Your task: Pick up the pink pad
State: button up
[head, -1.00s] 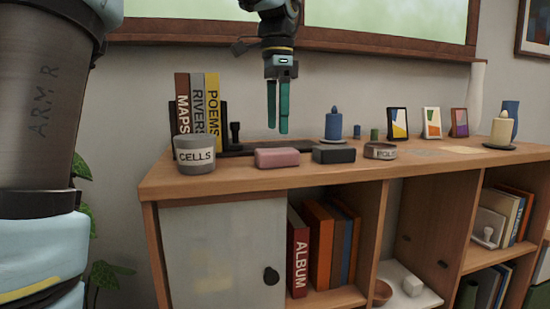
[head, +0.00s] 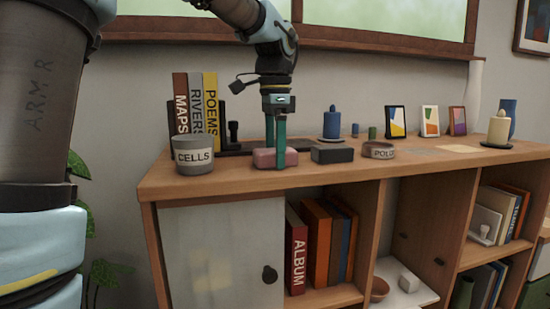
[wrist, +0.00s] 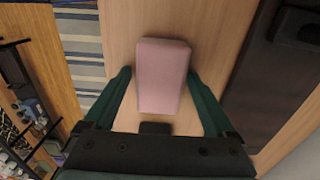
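The pink pad (head: 264,158) lies flat on top of the wooden cabinet, between the grey CELLS pot and a black block. It also shows in the wrist view (wrist: 163,75). My gripper (head: 276,158) is lowered over the pad, pointing down, with its green fingers on either side of it. In the head view the near finger hides part of the pad.
The CELLS pot (head: 193,155) stands left of the pad and the black block (head: 332,154) close to its right. Books (head: 196,105) stand behind left. A grey POLISH-like labelled bowl (head: 379,150) and a blue candle-shaped item (head: 331,125) are farther right. The cabinet's front edge is near.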

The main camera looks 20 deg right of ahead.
jog(key=c, duration=1.3)
notch_tip(320, 180, up, 10)
jog(key=o, duration=0.9)
jog(key=shift+c, duration=0.2)
jog(key=c, duration=0.6)
jog(key=shift+s, duration=0.1)
